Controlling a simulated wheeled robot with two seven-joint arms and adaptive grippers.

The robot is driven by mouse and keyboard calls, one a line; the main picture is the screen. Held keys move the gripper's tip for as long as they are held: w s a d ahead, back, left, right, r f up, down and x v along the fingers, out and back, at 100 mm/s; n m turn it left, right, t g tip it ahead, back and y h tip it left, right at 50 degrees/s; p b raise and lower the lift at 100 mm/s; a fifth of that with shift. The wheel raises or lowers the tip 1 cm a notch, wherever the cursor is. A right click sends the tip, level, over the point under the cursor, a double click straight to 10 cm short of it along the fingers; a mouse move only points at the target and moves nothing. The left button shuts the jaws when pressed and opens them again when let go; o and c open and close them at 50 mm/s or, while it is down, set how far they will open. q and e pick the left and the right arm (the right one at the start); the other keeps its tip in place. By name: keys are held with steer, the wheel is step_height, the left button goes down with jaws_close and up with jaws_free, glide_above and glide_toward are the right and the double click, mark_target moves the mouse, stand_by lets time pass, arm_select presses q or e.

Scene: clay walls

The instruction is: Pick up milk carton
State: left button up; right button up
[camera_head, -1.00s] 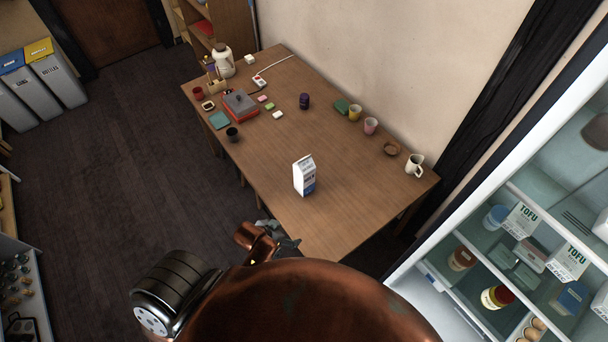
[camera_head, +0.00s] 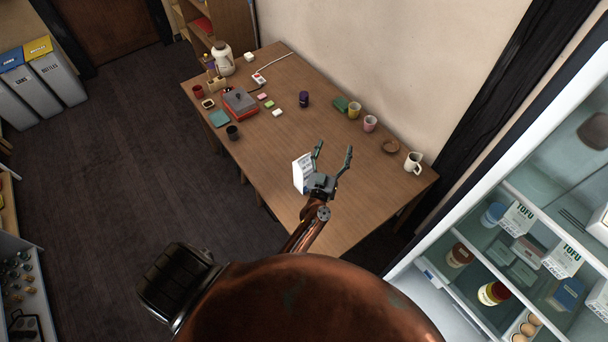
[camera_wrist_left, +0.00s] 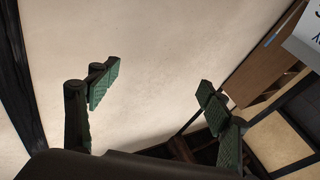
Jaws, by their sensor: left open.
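The white milk carton (camera_head: 299,172) stands upright on the wooden table (camera_head: 350,222), near the table's near end. My left gripper (camera_head: 334,148) is open and empty, with its fingers spread just to the right of the carton in the head view. It covers part of the carton's lower right side. In the left wrist view the open fingers (camera_wrist_left: 158,90) have only wall between them. A corner of the carton (camera_wrist_left: 304,46) shows at the upper right edge there, outside the fingers. My right gripper does not show.
An open fridge (camera_head: 470,215) with food is at the right.

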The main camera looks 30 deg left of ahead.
arm_select(q)
steer(key=a+f+n+g+y, duration=0.1)
steer(key=a+n+g+y, duration=0.15)
steer(key=y, duration=0.25)
steer(key=n+g+y, duration=0.5)
steer(key=n+g, duration=0.2)
steer(key=g, duration=0.5)
glide_toward(308, 168)
steer(key=shift+t, duration=0.25)
steer(key=x, duration=0.5)
steer(key=shift+w+a+r, duration=0.15)
steer(key=shift+w+a, duration=0.05)
steer(key=shift+a, duration=0.15)
steer(key=shift+a+f, duration=0.2)
steer(key=shift+f, duration=0.05)
steer(key=shift+b+x, duration=0.85)
steer(key=shift+x, duration=0.35)
steer(key=a+f+b, duration=0.1)
steer(key=b, duration=0.1)
steer(key=w+a+f+b, duration=0.1)
steer(key=a, duration=0.1)
steer(key=shift+w+a+b, duration=0.2)
steer(key=shift+a+b, duration=0.05)
steer(key=shift+b, duration=0.15)
steer(key=shift+w+a, duration=0.15)
steer(key=shift+a, duration=0.1)
steer(key=shift+r, duration=0.1)
